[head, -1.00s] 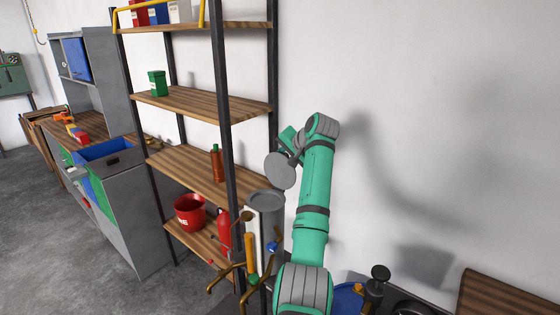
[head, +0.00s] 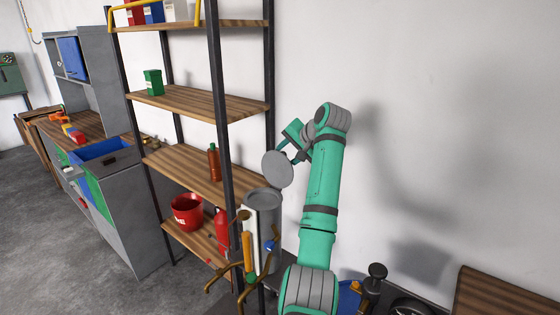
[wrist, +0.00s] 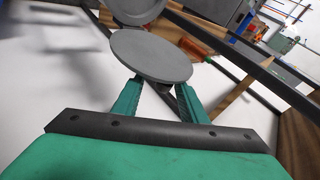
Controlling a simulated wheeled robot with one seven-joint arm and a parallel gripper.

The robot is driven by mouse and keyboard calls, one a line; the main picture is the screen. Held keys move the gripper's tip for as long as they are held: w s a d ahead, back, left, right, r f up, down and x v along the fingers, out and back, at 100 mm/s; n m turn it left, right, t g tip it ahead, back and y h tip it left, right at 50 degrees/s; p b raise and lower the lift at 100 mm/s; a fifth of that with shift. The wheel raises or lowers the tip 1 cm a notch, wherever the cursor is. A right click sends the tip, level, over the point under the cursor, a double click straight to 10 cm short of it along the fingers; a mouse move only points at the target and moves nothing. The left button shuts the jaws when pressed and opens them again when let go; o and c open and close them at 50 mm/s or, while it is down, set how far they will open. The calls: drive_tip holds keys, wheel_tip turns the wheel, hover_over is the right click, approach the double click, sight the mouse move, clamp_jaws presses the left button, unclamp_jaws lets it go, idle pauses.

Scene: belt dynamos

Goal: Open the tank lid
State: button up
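The tank (head: 263,222) is a grey upright cylinder beside the shelf rack, and its round top faces up. The lid, a flat grey disc (head: 278,169), stands steeply tilted above the tank top, clear of most of the rim. In the wrist view the lid (wrist: 150,55) lies just beyond my fingers, with the tank's round top (wrist: 135,10) behind it. My gripper (head: 292,150) is on the right side of the lid. Its two green fingers are spread apart, and the lid partly hides their tips in the wrist view. I cannot tell whether they touch it.
The shelf rack (head: 222,120) stands to the left of the tank, with a red bucket (head: 187,211) and brown bottle (head: 214,162) on it. Yellow-handled tools (head: 246,245) stand in front of the tank. A bare white wall (head: 430,120) is behind my arm.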

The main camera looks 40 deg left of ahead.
drive_tip(key=v, duration=0.5)
drive_tip(key=shift+f, duration=0.15)
idle(0.3)
